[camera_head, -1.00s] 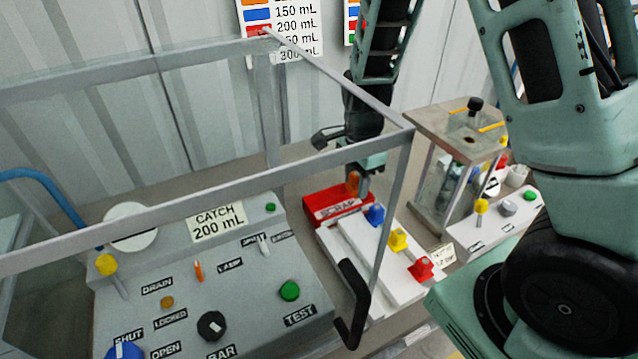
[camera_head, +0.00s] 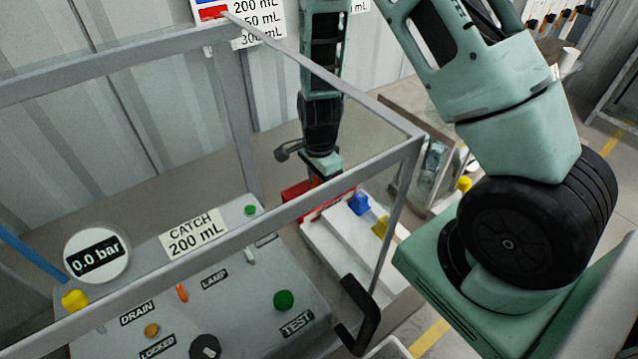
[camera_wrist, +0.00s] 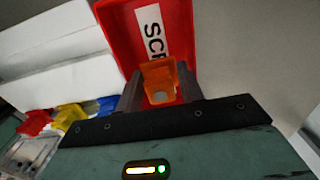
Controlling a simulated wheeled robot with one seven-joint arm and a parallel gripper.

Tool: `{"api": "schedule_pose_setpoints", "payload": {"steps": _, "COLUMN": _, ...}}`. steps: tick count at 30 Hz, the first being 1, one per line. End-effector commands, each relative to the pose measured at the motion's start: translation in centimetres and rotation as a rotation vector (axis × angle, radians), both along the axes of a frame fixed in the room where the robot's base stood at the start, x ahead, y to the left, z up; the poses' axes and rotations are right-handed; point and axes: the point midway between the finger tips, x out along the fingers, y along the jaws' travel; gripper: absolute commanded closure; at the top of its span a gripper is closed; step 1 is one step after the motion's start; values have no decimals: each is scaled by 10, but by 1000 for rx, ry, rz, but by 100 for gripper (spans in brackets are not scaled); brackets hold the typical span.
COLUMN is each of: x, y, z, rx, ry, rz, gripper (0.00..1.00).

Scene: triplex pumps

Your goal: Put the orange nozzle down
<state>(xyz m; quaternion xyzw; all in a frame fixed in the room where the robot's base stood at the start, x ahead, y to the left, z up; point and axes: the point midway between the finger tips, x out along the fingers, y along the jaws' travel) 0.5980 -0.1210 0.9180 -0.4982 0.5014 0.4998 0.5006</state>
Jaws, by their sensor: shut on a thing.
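The orange nozzle (camera_wrist: 160,82) shows in the wrist view between the two fingers of my gripper (camera_wrist: 158,90), which is shut on it. Behind the nozzle is the red scrap bin (camera_wrist: 117,30), with part of its white label in sight. The nozzle lies in front of the bin's inside in this view; I cannot tell whether it touches the bin's floor. In the head view my gripper (camera_head: 322,178) points down at the red scrap bin (camera_head: 292,194). The frame bar and my wrist hide the nozzle there.
A white rack (camera_head: 335,238) beside the bin holds a blue nozzle (camera_head: 359,204) and a yellow nozzle (camera_head: 381,227). A grey frame bar (camera_head: 330,175) crosses in front. A control panel (camera_head: 235,290) with a gauge (camera_head: 97,255) fills the lower left.

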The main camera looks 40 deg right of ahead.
Motion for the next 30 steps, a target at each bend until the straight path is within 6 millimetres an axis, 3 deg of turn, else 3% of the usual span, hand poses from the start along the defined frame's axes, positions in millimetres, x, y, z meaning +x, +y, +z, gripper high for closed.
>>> {"api": "schedule_pose_setpoints", "payload": {"steps": 3, "x": -1, "y": 0, "z": -10, "rx": 1, "ry": 1, "rz": -1, "gripper": 89}}
{"api": "schedule_pose_setpoints", "payload": {"steps": 15, "x": 0, "y": 0, "z": -15, "rx": 0, "ry": -1, "rz": 0, "gripper": 89}}
{"api": "schedule_pose_setpoints", "payload": {"steps": 16, "x": 0, "y": 0, "z": -14, "rx": 0, "ry": -1, "rz": 0, "gripper": 57}}
{"api": "schedule_pose_setpoints", "payload": {"steps": 17, "x": 0, "y": 0, "z": -14, "rx": 0, "ry": -1, "rz": 0, "gripper": 54}}
{"api": "schedule_pose_setpoints", "payload": {"steps": 30, "x": 1, "y": 0, "z": -3, "rx": -1, "ry": -4, "rz": 1, "gripper": 54}}
